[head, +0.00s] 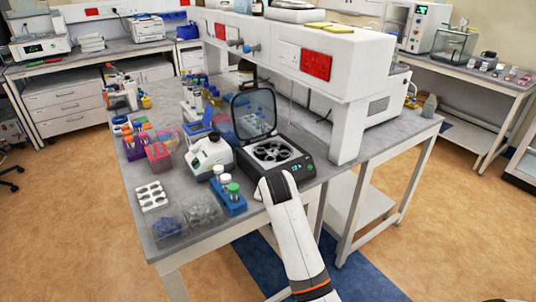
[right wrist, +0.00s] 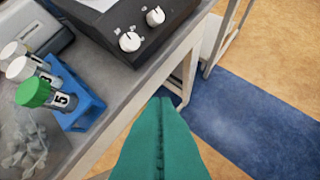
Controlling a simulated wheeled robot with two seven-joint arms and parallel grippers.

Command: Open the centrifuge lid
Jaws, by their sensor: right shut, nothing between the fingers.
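The centrifuge (head: 307,168) sits on the grey bench with its round rotor showing. Its dark-framed, see-through lid (head: 254,114) stands raised, roughly upright, at the back of the body. In the right wrist view, the front of the dark centrifuge body (right wrist: 98,27) shows two white knobs. My right gripper (right wrist: 160,101) is shut and empty, its green fingers together just off the bench edge, in front of and apart from the centrifuge. In the head view my right arm ends by the centrifuge's front and hides the fingers. My left gripper is not in view.
A blue tube rack (head: 229,203) with capped tubes stands left of the centrifuge's front. A white microscope-like device (head: 209,157) is behind it. A white shelf unit (head: 345,75) rises at the back right. The floor in front of the bench is clear.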

